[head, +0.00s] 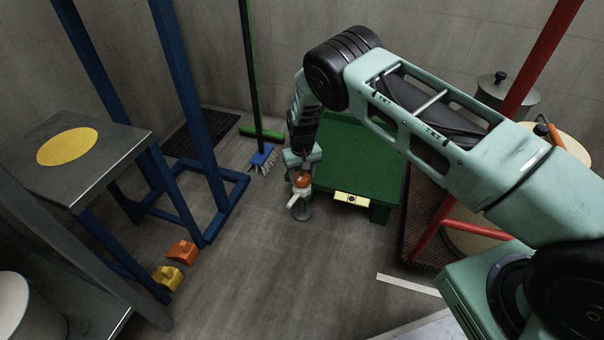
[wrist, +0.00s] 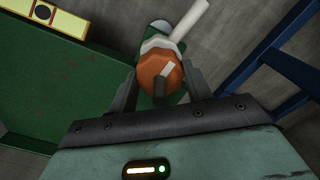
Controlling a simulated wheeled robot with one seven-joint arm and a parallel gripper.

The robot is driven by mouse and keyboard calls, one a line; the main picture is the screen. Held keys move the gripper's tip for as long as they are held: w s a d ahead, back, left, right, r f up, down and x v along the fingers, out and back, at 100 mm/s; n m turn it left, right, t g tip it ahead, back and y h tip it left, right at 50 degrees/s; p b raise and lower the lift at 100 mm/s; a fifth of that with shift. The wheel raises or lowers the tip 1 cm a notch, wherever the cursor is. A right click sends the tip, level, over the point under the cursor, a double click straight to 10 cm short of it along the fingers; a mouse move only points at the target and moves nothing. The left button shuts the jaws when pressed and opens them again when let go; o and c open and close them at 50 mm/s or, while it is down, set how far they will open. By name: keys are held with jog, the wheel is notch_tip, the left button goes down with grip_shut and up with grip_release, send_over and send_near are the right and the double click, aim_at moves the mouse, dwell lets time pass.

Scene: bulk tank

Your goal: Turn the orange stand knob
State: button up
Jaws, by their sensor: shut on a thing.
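The orange stand knob (head: 302,180) sits at the top of a small stand, in front of the left front corner of the green platform. In the wrist view the orange knob (wrist: 158,76) has a dark and a pale mark on its face, with a white collar and a pale handle (wrist: 190,18) beyond it. My gripper (head: 301,170) reaches down onto the knob from above. In the wrist view its two dark fingers (wrist: 158,92) are shut on the knob, one on each side. The stand's lower part is mostly hidden in the wrist view.
The green platform (head: 352,150) with a yellow level-like block (head: 351,199) stands just right of the knob. A blue frame (head: 190,110) stands to the left. Orange (head: 182,252) and yellow (head: 167,278) blocks lie at lower left. The floor in front is clear.

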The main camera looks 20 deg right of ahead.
aim_at(302, 176)
jog(key=shift+f, duration=0.1)
jog(key=o, duration=1)
notch_tip(302, 176, up, 18)
jog(key=p, duration=0.7)
jog(key=shift+f, duration=0.25)
